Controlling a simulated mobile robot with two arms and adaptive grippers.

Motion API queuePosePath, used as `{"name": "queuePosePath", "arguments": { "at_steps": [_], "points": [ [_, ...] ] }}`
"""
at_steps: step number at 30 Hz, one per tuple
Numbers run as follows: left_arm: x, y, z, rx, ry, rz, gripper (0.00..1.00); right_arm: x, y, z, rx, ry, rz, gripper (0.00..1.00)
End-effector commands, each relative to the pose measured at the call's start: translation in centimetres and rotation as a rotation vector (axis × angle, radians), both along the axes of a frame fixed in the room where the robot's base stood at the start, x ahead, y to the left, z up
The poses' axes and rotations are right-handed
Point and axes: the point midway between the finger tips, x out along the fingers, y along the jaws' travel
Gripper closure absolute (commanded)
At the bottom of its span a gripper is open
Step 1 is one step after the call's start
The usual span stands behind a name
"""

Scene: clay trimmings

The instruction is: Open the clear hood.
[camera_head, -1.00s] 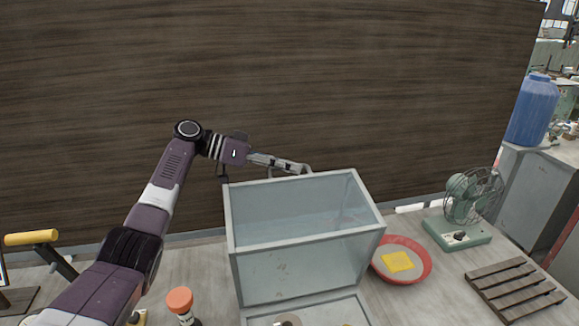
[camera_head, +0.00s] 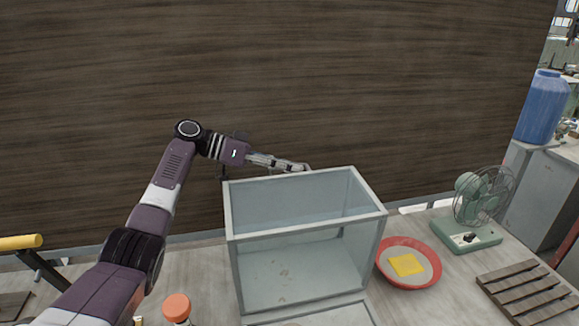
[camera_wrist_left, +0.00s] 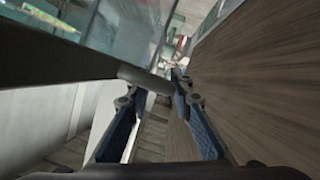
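The clear hood (camera_head: 234,278) is a box of clear panes in a pale grey frame, standing at the middle of the table. A speckled surface shows through its front pane. I cannot tell whether it is lifted at any edge. My left gripper (camera_head: 306,167) reaches in behind its rear top edge. In the left wrist view, my left gripper's blue-padded fingers (camera_wrist_left: 155,90) stand apart, with a short grey bar (camera_wrist_left: 145,78) at their tips. Whether they clamp the bar is unclear. My right gripper is out of view.
A red bowl (camera_head: 432,275) with a yellow piece (camera_head: 407,265) sits right of the hood. Farther right are a green fan (camera_head: 470,236) and a wooden pallet (camera_head: 525,290). An orange-capped container (camera_head: 176,307) is front left. A dark wooden wall (camera_head: 300,80) stands behind.

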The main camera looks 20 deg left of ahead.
Motion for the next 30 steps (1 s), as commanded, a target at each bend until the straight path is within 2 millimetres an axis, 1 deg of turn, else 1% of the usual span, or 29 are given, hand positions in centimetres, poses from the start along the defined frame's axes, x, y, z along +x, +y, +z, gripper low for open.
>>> {"name": "queuePosePath", "arguments": {
  "at_steps": [8, 11, 14, 24, 27, 30],
  "points": [
    [0.0, 0.0, 0.2, -0.003, -0.004, 0.0, 0.74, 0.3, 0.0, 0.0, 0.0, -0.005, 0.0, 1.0],
    [-0.1, 0.4, 0.4, -0.002, -0.004, 0.001, 0.74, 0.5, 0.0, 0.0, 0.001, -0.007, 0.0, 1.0],
    [-0.5, 1.4, 0.8, -0.003, -0.005, 0.003, 0.74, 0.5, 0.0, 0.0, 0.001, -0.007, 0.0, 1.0],
    [-3.4, 7.5, 3.1, -0.002, -0.002, 0.004, 0.74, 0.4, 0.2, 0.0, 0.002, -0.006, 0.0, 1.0],
    [-4.0, 8.9, 3.6, -0.003, -0.001, 0.004, 0.74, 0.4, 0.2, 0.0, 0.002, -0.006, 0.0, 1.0],
    [-4.5, 9.7, 3.9, -0.001, 0.0, 0.002, 0.74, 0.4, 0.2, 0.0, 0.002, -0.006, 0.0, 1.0]
  ]
}}
